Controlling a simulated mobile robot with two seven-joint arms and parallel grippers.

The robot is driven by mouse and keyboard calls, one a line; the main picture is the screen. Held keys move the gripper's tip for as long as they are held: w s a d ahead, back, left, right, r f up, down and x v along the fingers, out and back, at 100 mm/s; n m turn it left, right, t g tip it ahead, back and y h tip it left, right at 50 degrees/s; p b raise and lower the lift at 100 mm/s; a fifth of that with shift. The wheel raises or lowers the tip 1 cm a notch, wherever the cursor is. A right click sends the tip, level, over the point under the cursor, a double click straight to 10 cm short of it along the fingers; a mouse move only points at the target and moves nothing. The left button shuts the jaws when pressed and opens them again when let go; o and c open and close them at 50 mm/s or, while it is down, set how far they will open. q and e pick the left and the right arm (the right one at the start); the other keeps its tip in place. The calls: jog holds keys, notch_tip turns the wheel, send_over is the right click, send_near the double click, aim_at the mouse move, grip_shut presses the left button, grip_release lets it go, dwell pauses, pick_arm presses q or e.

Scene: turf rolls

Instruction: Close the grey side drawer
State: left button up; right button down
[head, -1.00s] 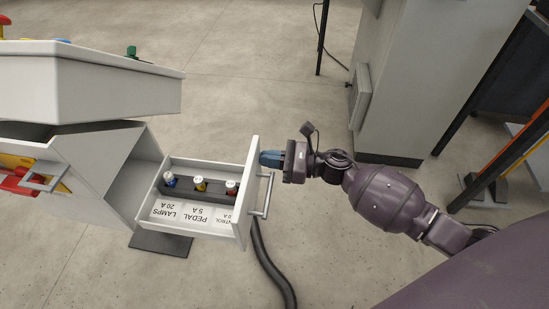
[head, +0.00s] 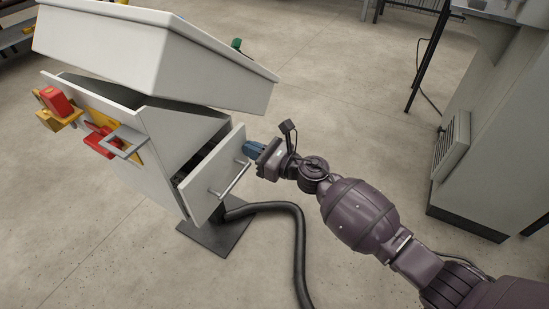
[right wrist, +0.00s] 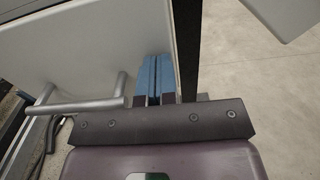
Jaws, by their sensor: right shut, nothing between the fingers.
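The grey side drawer (head: 214,176) stands a little way out of the grey cabinet (head: 150,150), with a dark gap behind its front panel. Its bar handle (head: 232,180) faces right. My right gripper (head: 248,150) is shut and empty, its blue fingertips at the upper right part of the drawer front. In the right wrist view the blue fingers (right wrist: 153,80) lie side by side against or very near the drawer front (right wrist: 75,50), beside the handle (right wrist: 80,107). I cannot tell for certain whether they touch. The drawer's contents are hidden. My left gripper is not in view.
A sloped console top (head: 150,55) overhangs the drawer. Red and yellow switches (head: 100,140) sit on the cabinet's front. A thick black hose (head: 298,250) runs from the base plate (head: 215,237). A grey cabinet (head: 490,130) stands at the right.

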jog(key=x, duration=0.2)
jog(key=shift+w+a+f, duration=0.1)
jog(key=shift+w+a, duration=0.1)
jog(key=shift+a, duration=0.05)
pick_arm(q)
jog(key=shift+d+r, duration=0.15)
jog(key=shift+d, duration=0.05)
pick_arm(e)
jog(key=shift+r, duration=0.25)
jog(key=shift+w+a+r, duration=0.1)
jog(key=shift+r, duration=0.05)
